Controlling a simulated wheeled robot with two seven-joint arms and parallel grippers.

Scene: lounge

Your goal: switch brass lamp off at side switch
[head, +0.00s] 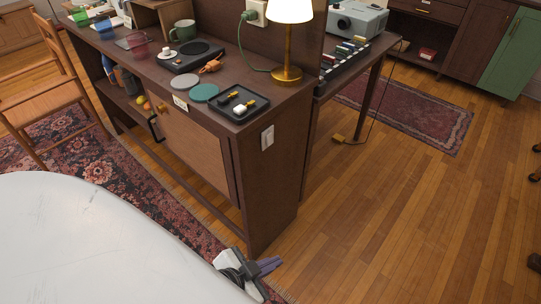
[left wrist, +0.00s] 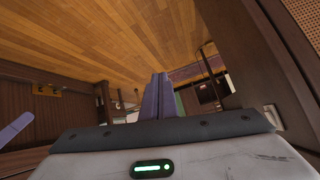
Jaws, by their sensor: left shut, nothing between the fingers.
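The brass lamp (head: 288,50) stands upright on the far right corner of the dark wooden cabinet, and its white shade glows. A white switch plate (head: 267,137) is on the cabinet's end panel, below the lamp and near the top edge. My left gripper (head: 268,265) is low in front of the cabinet, near the bottom of the head view, well below the switch plate and apart from it. Its purple fingers (left wrist: 158,96) are shut and empty in the left wrist view. My right gripper is not seen in the head view.
A desk with a projector (head: 357,19) stands behind. Wooden floor (head: 400,190) is open at right.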

